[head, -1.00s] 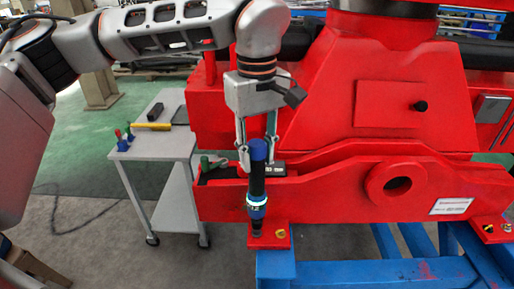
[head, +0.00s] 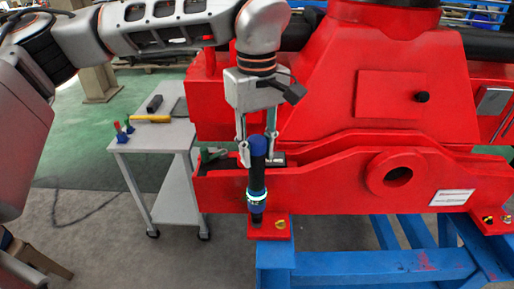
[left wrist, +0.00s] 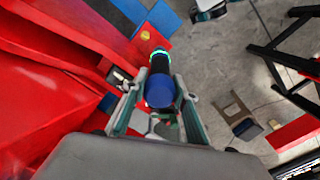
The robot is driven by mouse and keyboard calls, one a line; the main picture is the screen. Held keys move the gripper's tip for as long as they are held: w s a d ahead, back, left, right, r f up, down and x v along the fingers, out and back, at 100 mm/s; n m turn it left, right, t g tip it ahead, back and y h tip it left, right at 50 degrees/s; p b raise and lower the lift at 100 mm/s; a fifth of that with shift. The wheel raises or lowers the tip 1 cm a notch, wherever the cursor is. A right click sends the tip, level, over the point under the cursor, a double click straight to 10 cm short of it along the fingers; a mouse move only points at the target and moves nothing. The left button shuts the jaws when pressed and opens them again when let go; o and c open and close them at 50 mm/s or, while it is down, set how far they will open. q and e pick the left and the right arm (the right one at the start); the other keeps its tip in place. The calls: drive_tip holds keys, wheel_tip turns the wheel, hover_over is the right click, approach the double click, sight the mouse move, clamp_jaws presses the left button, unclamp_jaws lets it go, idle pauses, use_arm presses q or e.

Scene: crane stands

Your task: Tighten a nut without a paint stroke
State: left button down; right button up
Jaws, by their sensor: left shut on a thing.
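My left gripper (head: 257,158) is shut on a black and blue tightening tool (head: 257,180), which hangs nearly upright. Its light ring glows green-white. The tool's lower end is at the red foot plate (head: 268,233) of the crane part and hides what is under it; I cannot tell whether it sits on a nut. A yellow-marked nut (head: 281,224) stands on the plate just right of the tool. In the left wrist view, the tool's blue end (left wrist: 160,92) is between the fingers and the yellow mark (left wrist: 145,35) lies beyond it. My right gripper is not in view.
The red crane part (head: 330,195) rests on a blue stand (head: 330,272). Another foot plate (head: 490,227) with yellow-marked nuts is at the far right. A grey cart (head: 160,140) at left carries small coloured tools, a yellow-handled hammer (head: 150,118) and dark blocks.

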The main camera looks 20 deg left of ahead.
sight(257, 139)
use_arm(q)
drive_tip(key=shift+f, duration=0.75)
drive_tip(key=shift+f+p, duration=0.15)
drive_tip(key=shift+p, duration=0.8)
idle(4.0)
drive_tip(key=shift+r+p, duration=0.45)
drive_tip(key=shift+r, duration=2.2)
drive_tip(key=shift+f, duration=0.1)
